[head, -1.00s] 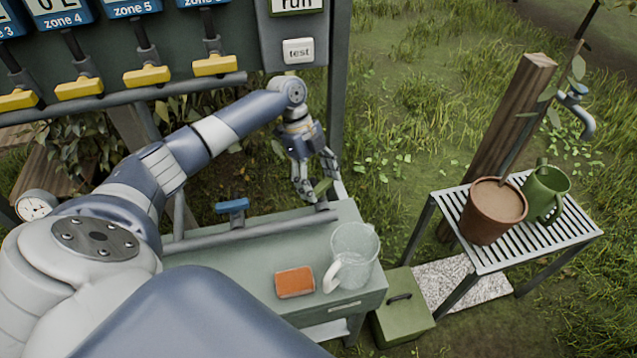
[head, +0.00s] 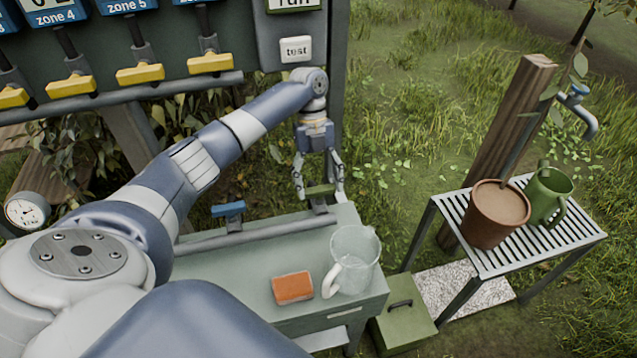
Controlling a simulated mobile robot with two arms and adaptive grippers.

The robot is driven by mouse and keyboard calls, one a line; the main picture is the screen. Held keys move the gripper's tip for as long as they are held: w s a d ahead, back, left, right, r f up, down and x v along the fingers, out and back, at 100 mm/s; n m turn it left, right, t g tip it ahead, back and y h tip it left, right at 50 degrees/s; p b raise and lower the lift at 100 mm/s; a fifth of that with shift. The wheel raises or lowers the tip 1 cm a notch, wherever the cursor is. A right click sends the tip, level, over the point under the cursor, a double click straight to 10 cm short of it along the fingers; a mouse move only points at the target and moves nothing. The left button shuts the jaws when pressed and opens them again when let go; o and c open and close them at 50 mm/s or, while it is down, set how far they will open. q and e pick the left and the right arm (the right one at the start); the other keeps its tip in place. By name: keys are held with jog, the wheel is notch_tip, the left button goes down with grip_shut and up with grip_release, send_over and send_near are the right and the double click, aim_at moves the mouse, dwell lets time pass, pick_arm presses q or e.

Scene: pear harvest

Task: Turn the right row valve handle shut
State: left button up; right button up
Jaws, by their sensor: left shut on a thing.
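The right row valve has a green handle (head: 320,190) at the right end of the grey pipe (head: 262,234) along the back of the bench. The handle lies roughly level across the picture. My left gripper (head: 320,194) points down over it, with one finger at each end, shut on it. The left row valve has a blue handle (head: 228,209) further left on the same pipe, free of the gripper. My right gripper is not in view.
The bench (head: 235,275) holds an orange sponge-like block (head: 293,288) and a clear jug (head: 356,258). A slatted stand at right carries a brown pot (head: 494,214) and a green watering can (head: 548,194). Yellow zone valves (head: 140,74) hang at upper left.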

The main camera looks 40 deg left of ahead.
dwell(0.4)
pick_arm(q)
jog(key=o, duration=1)
jog(key=shift+o, duration=0.2)
